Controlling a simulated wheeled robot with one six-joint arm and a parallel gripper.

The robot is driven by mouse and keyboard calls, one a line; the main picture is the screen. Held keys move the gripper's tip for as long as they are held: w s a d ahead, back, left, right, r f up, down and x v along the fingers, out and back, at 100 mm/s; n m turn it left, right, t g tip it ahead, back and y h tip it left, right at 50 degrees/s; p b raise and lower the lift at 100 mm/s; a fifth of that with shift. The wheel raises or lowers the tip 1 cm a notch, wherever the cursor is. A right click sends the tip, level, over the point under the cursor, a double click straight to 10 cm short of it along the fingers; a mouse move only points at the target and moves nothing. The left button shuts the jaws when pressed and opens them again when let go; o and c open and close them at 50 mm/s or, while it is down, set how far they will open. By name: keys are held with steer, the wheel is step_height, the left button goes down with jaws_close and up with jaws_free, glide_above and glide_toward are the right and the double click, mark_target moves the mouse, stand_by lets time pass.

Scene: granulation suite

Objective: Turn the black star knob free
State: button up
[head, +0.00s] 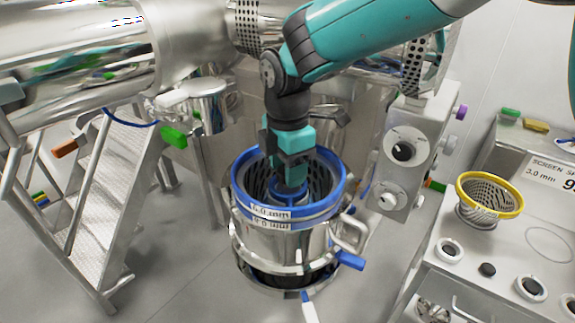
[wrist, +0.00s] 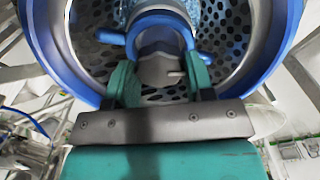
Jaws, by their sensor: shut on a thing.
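My gripper (head: 290,185) points down into a blue-rimmed perforated screen basket (head: 335,200) on a steel housing. In the wrist view, its teal fingers (wrist: 165,85) are shut on a grey metal hub (wrist: 158,70) with a small pin. A blue collar (wrist: 118,38) with side arms surrounds the hub. No black star knob can be made out clearly at the fingers. A small dark lump (head: 487,269) on the right bench may be a knob; its shape is too small to tell.
A yellow-rimmed screen (head: 490,195) sits on the right bench (head: 462,237). Steps (head: 110,190) stand at left. The housing has a blue-ended handle (head: 349,260) at its right.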

steer(key=shift+r+n, duration=0.1)
steer(key=shift+n, duration=0.3)
steer(key=o, duration=0.9)
step_height(320, 180, up, 17)
steer(key=b, duration=0.3)
steer(key=shift+r, duration=0.15)
